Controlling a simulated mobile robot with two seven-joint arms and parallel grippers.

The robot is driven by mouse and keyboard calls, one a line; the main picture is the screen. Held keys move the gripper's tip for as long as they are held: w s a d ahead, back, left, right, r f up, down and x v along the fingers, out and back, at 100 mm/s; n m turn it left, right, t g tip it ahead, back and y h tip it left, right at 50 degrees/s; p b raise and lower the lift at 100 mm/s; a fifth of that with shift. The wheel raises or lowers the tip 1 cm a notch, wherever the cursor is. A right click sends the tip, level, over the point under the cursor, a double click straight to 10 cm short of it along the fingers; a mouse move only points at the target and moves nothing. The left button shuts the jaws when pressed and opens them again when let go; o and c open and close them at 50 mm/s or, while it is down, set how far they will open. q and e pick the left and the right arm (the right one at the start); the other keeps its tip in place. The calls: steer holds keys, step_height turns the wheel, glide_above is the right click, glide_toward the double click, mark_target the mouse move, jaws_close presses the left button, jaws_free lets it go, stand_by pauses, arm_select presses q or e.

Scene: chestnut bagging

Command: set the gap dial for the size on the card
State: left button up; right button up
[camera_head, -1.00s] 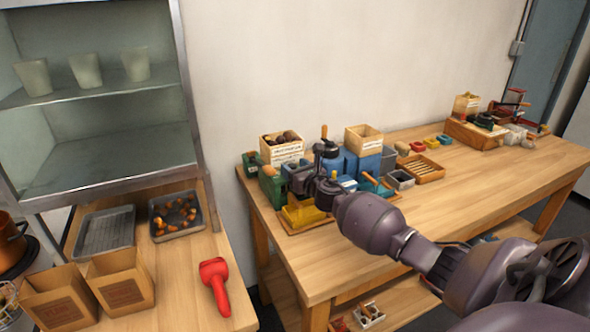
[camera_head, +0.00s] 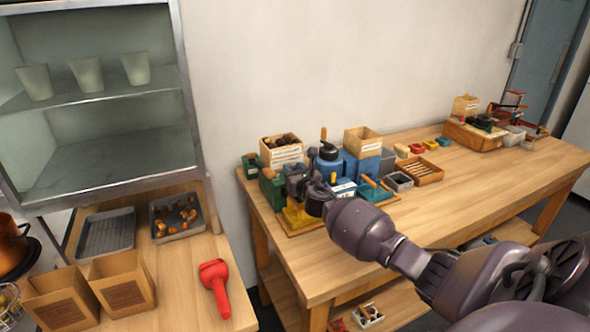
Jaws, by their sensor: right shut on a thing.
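My right gripper (camera_head: 297,184) is at the green machine (camera_head: 271,188) with a yellow part (camera_head: 298,216) at the left end of the long bench. It is shut on a small part there, at the place of the gap dial. The gripper covers this part, so the dial's face and its setting are hidden. A small white card or label (camera_head: 343,188) shows on the blue machine just right of the gripper; its writing is too small to read. My left gripper is not in view.
Behind the gripper stand a wooden box of chestnuts (camera_head: 281,151) and an empty-looking wooden box (camera_head: 363,141). A red tool (camera_head: 215,286), paper bags (camera_head: 122,283) and a tray of chestnuts (camera_head: 178,216) are on the left table. The long bench's front middle (camera_head: 470,195) is clear.

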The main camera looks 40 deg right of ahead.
steer(key=m+h, duration=0.1)
steer(key=m+g+h+p, duration=0.1)
steer(key=h, duration=0.1)
steer(key=shift+a+r, duration=0.15)
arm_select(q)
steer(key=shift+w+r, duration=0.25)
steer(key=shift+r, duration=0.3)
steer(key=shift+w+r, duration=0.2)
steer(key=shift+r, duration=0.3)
arm_select(e)
steer(key=shift+m+g+h, duration=0.3)
steer(key=shift+m+h, duration=0.1)
steer(key=shift+h, duration=0.2)
steer(key=o, duration=0.9)
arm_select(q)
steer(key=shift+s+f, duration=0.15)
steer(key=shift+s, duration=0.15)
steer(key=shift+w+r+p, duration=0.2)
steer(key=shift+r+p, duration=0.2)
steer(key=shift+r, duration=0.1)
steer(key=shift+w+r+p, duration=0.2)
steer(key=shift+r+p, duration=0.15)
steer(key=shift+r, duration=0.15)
arm_select(e)
steer(key=v, duration=1)
steer(key=shift+s+a, duration=0.15)
steer(key=shift+s, duration=0.2)
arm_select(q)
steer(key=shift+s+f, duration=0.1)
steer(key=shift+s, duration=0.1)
